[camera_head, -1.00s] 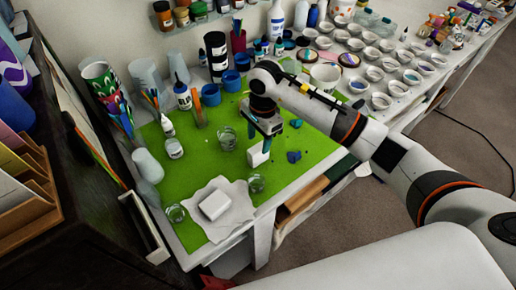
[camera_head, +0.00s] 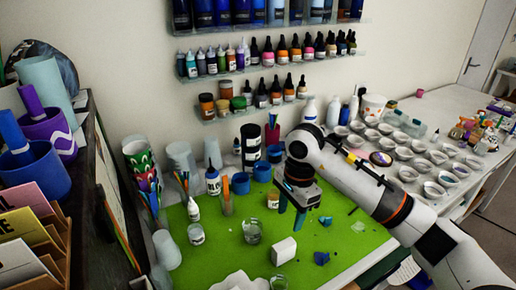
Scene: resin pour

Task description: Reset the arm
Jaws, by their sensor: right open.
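My right arm reaches in from the right in the head view. Its gripper (camera_head: 292,217) points down over the green mat (camera_head: 342,242), with its two blue-tipped fingers apart and nothing seen between them. A small white block (camera_head: 284,250) stands on the mat just below and left of the fingertips, and looks apart from them. My left gripper is not in view.
A clear glass cup (camera_head: 252,231), blue chips (camera_head: 321,257) and a white-capped jar (camera_head: 196,234) are on the mat. Paint pots (camera_head: 240,183) and bottles stand behind. Many small white bowls (camera_head: 408,174) fill the table at right. Bottle shelves (camera_head: 262,67) hang on the wall.

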